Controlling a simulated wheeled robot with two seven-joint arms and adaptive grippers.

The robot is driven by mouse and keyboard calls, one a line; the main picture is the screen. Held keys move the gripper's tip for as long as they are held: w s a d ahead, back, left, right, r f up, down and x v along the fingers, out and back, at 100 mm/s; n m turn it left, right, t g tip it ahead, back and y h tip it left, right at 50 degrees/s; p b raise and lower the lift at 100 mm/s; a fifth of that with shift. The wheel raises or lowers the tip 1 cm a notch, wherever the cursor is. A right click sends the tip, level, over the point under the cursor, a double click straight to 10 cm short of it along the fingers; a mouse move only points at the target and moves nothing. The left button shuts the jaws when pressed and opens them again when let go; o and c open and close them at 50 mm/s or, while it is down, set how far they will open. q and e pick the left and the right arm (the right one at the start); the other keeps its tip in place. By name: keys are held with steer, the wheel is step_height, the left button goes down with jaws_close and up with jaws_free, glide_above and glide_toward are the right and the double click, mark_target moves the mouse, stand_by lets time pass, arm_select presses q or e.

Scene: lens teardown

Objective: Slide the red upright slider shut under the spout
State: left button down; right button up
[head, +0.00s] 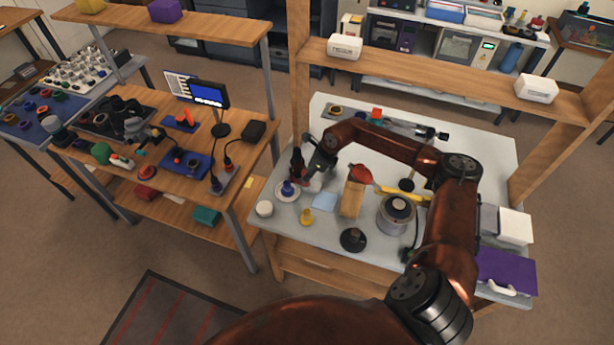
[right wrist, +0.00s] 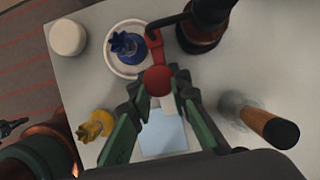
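The red slider (right wrist: 154,48) stands by the dark dispenser (right wrist: 205,25) in the right wrist view, with a round red knob (right wrist: 157,80) at its near end. The dispenser's thin black spout (right wrist: 168,20) reaches over it. My right gripper (right wrist: 158,82) has its green fingers close on both sides of the knob and appears shut on it. In the head view my right gripper (head: 308,178) is beside the dark dispenser (head: 297,160) and partly hides the slider. A blue piece (right wrist: 128,47) sits on a white saucer (right wrist: 112,66) beside the slider. My left gripper is not in view.
A white round jar (head: 264,208), a yellow piece (head: 306,217) and a pale blue sheet (head: 325,202) lie close by. A wooden-handled tool (right wrist: 268,128) stands on the other side of the gripper. A grey pot (head: 396,218) stands further right.

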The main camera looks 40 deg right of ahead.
steer(key=o, duration=0.3)
steer(key=shift+w, duration=0.1)
steer(key=shift+d, duration=0.1)
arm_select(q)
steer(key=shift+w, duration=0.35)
arm_select(e)
steer(key=v, duration=1.2)
